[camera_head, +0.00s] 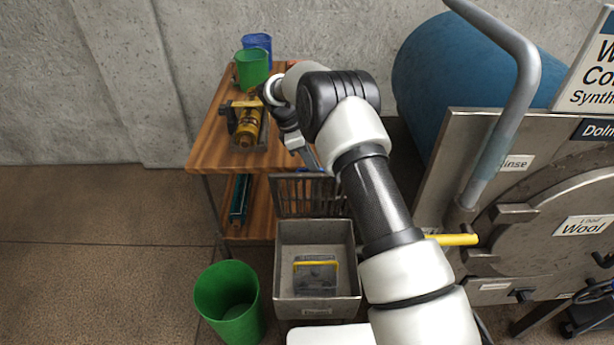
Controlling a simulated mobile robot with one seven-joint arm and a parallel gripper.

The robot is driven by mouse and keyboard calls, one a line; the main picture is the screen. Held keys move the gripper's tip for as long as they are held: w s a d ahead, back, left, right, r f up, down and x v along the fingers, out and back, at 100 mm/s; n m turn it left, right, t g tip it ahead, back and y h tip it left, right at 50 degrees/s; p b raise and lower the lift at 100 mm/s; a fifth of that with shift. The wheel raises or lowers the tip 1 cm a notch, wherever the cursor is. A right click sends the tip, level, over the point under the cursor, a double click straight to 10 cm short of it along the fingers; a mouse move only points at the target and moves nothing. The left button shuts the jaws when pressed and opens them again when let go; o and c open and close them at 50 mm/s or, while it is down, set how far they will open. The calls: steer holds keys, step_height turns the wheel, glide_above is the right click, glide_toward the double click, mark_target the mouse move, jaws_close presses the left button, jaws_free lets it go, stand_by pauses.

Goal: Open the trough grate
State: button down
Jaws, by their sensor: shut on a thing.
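The trough (284,287) is an open grey metal box low in front of me, with a label on its front. Its grate (296,196) is a dark barred panel standing steeply raised at the trough's back edge, leaving the inside of the trough open to view. My gripper (310,163) reaches down from above to the grate's upper edge and is shut on it. The fingertips are small and partly hidden, so the exact grip point is unclear. My arm covers the area right of the grate.
A grey piece with a yellow handle (316,264) lies inside the trough. A green bin (229,302) stands to its left. Behind is a wooden cart (208,146) with cups and a yellow bottle (248,127). A metal machine (462,138) with a yellow lever (456,239) stands at right.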

steer(key=shift+w+d+f, duration=0.1)
steer(key=shift+w+f, duration=0.1)
steer(key=shift+w, duration=0.6)
steer(key=shift+w+f, duration=0.2)
steer(key=shift+w, duration=0.6)
steer(key=c, duration=2)
jaws_free()
steer(key=shift+f, duration=0.1)
steer(key=shift+o, duration=0.9)
steer(key=shift+w, duration=0.1)
steer(key=shift+r, duration=0.2)
steer(key=shift+r, duration=0.1)
